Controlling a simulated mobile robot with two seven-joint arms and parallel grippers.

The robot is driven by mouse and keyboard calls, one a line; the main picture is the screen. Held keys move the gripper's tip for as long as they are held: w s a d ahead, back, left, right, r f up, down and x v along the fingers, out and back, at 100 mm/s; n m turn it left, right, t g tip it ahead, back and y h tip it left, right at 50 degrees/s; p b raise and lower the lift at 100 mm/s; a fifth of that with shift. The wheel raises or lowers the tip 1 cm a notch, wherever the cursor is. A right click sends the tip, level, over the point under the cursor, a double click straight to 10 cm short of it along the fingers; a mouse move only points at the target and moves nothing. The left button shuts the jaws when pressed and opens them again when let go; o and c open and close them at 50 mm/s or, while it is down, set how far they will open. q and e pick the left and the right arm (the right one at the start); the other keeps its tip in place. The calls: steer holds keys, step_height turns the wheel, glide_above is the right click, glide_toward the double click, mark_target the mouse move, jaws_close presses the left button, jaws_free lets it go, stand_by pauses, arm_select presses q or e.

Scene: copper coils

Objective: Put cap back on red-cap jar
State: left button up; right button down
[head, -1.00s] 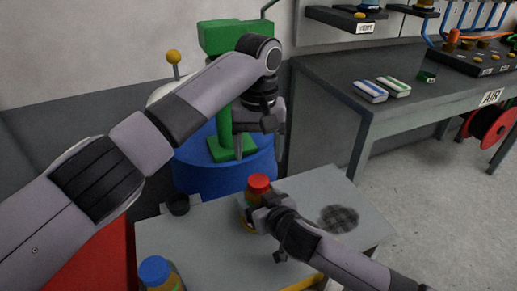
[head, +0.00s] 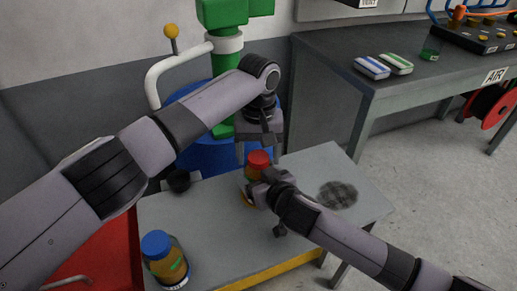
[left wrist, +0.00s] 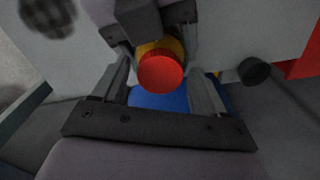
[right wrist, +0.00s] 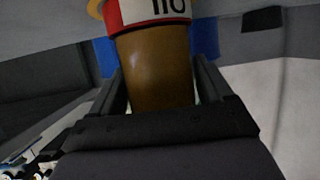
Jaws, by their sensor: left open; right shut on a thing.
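The red-cap jar has a red cap (head: 258,159) seated on its top, and it stands upright at the table's back edge. My right gripper (head: 264,188) is shut on the jar's body, and the amber jar (right wrist: 155,70) fills the space between its fingers in the right wrist view. My left gripper (head: 259,151) points down over the jar, open. In the left wrist view the red cap (left wrist: 160,73) sits between its spread fingers, with a gap on each side. The right gripper hides much of the jar in the head view.
A blue-cap jar (head: 166,260) stands at the table's front left. A dark round piece (head: 179,181) sits at the back left corner. A dark checkered patch (head: 338,194) lies on the grey table (head: 225,240) at right. A blue drum with a green stand is behind.

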arm_select(q)
steer(key=c, duration=1.1)
steer(key=shift+m, duration=0.9)
steer(key=o, duration=1.2)
steer(key=shift+o, duration=0.2)
step_height(320, 180, up, 12)
arm_select(e)
jaws_free()
